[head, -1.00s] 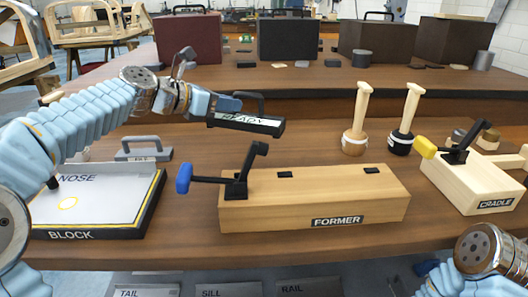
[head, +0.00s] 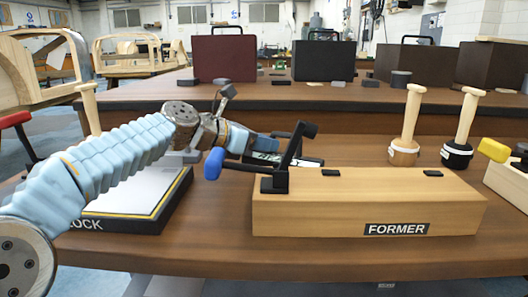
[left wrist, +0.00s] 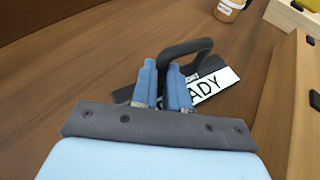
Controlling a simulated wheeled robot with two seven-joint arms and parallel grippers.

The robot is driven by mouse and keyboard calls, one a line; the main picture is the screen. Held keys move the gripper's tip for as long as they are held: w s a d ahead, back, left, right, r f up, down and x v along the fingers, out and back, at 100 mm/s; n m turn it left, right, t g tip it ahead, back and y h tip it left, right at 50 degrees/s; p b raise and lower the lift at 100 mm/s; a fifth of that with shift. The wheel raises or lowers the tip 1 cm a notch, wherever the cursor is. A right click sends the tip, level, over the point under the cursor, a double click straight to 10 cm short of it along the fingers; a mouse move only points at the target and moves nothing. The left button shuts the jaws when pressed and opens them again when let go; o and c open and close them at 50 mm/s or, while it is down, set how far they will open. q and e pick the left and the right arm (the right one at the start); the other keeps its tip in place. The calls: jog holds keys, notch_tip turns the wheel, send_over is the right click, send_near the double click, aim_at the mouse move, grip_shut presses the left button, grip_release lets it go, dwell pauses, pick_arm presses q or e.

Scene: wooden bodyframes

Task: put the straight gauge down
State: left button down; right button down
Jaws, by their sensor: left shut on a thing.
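The straight gauge (head: 268,157), a dark bar with a looped handle and a white label, is in my left gripper (head: 250,145), behind the former (head: 360,205) in the head view. The former's upright clamp lever hides part of it. In the left wrist view my left gripper (left wrist: 167,88) is shut on the dark handle, and the gauge's label (left wrist: 215,85) shows "ADY". The gauge is low over the brown bench (left wrist: 110,55); I cannot tell whether it touches. My right gripper is not in view.
The former's clamp has a blue-tipped handle (head: 215,163) close to my left gripper. The block (head: 130,205) lies left, partly behind my arm. Two wooden-handled tools (head: 406,125) (head: 463,128) stand to the right. Bare bench (head: 345,155) lies between gauge and tools.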

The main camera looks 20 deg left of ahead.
pick_arm(q)
jog(key=c, duration=1.1)
grip_release()
jog(key=shift+s+a+r, duration=0.15)
jog(key=v, duration=1.1)
jog(key=shift+s+a+r, duration=0.15)
jog(key=shift+s+a, duration=0.05)
